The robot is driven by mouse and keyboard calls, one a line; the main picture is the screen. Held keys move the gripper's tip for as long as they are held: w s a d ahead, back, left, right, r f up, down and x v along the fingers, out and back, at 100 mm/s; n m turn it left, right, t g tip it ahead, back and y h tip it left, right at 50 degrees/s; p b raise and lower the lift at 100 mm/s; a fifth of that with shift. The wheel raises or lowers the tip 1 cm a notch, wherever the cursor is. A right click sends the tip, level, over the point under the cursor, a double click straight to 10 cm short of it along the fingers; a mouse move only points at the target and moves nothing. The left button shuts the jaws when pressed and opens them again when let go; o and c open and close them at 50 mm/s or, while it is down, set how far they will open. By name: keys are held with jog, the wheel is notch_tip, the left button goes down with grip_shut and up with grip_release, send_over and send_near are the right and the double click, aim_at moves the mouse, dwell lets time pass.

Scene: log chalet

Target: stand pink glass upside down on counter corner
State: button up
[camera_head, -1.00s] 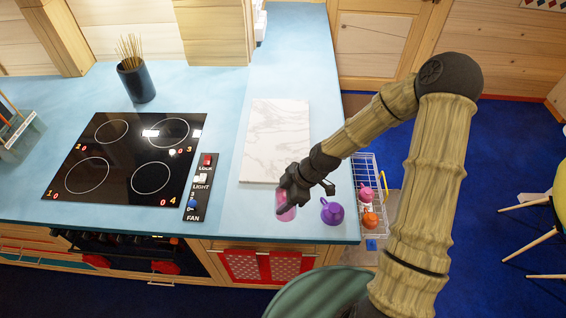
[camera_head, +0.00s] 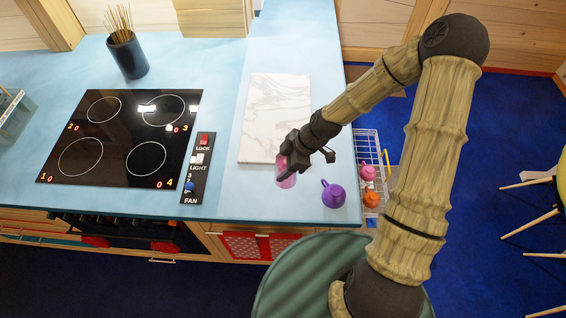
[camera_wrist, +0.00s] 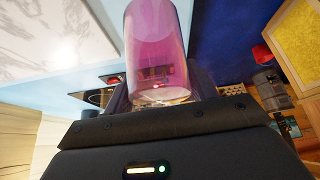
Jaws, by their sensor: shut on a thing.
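The pink glass (camera_head: 287,179) is between the fingers of my gripper (camera_head: 284,168), over the front right part of the blue counter (camera_head: 240,203). In the wrist view the glass (camera_wrist: 158,45) is translucent pink and fills the space between my dark fingers (camera_wrist: 160,95). My gripper is shut on it. Whether its lower end touches the counter is hard to tell. The counter's right front corner lies just right of the glass, beyond a purple cup (camera_head: 333,194).
A white marble board (camera_head: 276,118) lies behind the glass. A black cooktop (camera_head: 122,138) and a fan and light switch panel (camera_head: 196,168) are to the left. A wire rack (camera_head: 369,150) with pink and orange cups stands off the counter's right edge.

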notch_tip(320, 180, down, 11)
jog(key=b, duration=0.8)
jog(key=shift+w, duration=0.1)
jog(key=shift+a, duration=0.1)
jog(key=shift+s, duration=0.2)
jog(key=o, duration=1.1)
jog(key=shift+w, duration=0.15)
jog(key=shift+o, duration=0.2)
jog(key=shift+r, duration=0.1)
